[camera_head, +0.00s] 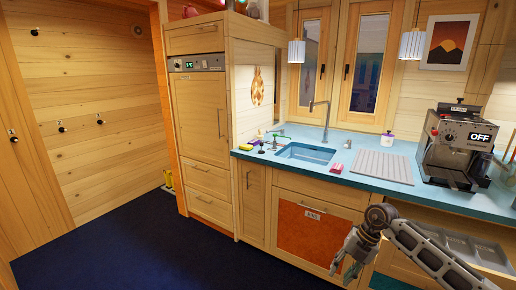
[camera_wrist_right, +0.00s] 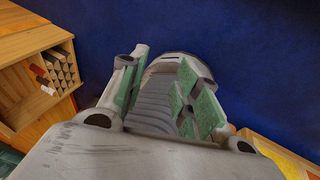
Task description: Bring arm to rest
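My right arm (camera_head: 430,252) comes in from the lower right in the head view, in front of the kitchen counter. Its right gripper (camera_head: 347,265) hangs low, pointing down, in front of the lower cabinets. In the right wrist view the green-padded fingers of this gripper (camera_wrist_right: 160,92) stand apart, with no object held between them. A grey ribbed shape shows between and beyond the fingers; I cannot tell what it is. My left arm and gripper are not in view.
An open drawer (camera_head: 480,250) lies beside my right arm. A wooden compartment (camera_wrist_right: 35,75) holds several small items. The dark blue floor (camera_head: 130,248) at left is clear.

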